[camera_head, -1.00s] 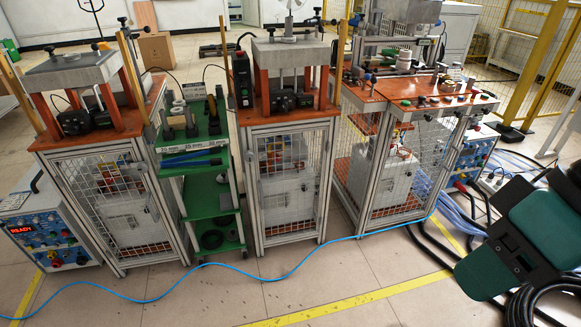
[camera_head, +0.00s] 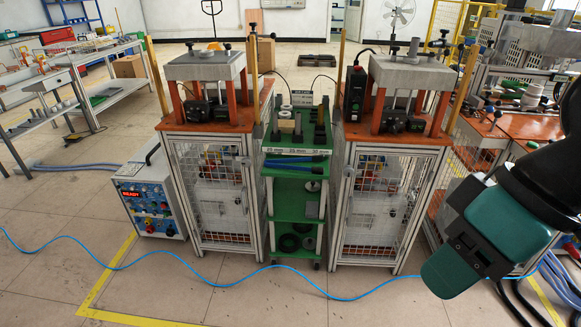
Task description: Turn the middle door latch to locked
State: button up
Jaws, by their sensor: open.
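Three heater cabinets with mesh fronts stand in a row. The middle cabinet's mesh door (camera_head: 378,205) is right of centre in the head view, facing me, and looks shut. Its latch is too small to make out, so I cannot tell which way it is turned. My arm, with dark green and black parts, enters from the right and hangs in front of the right cabinet, apart from the middle door. No gripper fingers can be made out in this view.
A green shelf cart (camera_head: 297,180) stands between the middle cabinet and the left cabinet (camera_head: 212,195). A control box (camera_head: 150,200) reading READY is at far left. A blue cable (camera_head: 330,297) crosses the floor in front. The front floor is otherwise clear; cables lie at lower right.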

aim_at(349, 172)
jog(key=u, duration=0.2)
jog(key=i, duration=1.25)
jog(key=z, duration=0.8)
